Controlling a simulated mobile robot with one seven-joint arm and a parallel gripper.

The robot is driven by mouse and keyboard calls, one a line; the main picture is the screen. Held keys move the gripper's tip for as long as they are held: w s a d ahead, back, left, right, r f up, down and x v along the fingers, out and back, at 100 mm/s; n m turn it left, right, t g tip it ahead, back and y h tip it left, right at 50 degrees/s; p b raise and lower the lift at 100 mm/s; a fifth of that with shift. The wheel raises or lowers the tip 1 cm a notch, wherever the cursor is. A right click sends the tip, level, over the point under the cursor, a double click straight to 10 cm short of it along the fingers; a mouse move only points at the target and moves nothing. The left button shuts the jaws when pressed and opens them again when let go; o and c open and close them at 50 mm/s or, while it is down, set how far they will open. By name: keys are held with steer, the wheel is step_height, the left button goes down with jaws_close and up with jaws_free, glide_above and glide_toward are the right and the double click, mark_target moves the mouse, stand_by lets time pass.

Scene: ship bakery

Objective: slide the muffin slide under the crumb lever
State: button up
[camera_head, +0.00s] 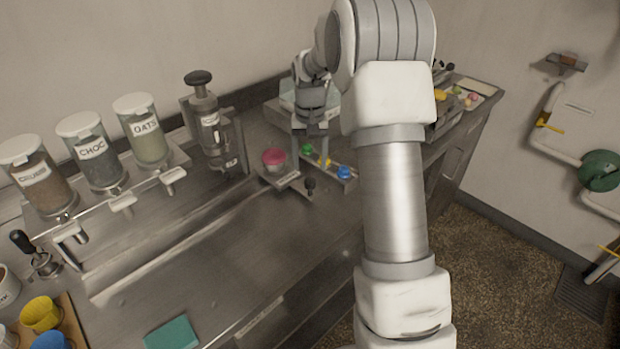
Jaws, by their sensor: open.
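The muffin slide (286,181) is a small metal carriage at the right end of a rail on the steel counter. It carries a pink muffin cup (274,157), and a dark knob (310,184) stands at its right side. The crumb dispenser (38,177), labelled "CRUMB", is at the far left, with its pale crumb lever (70,232) below it. The slide is far to the right of this lever. My gripper (310,160) points down, open and empty, just right of the pink cup. Whether a finger touches the slide, I cannot tell.
The choc (101,160) and oats (148,138) dispensers stand between the crumb dispenser and a metal press (212,130). The rail (180,247) runs in front of them and looks clear. Colored buttons (344,172) sit right of my gripper. A teal cloth (171,334) lies at the front.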

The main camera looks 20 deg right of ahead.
mark_target(310, 180)
step_height(310, 180, down, 6)
steer(key=shift+f, duration=0.1)
steer(key=shift+c, duration=0.2)
jaws_close()
stand_by(0.3)
stand_by(1.1)
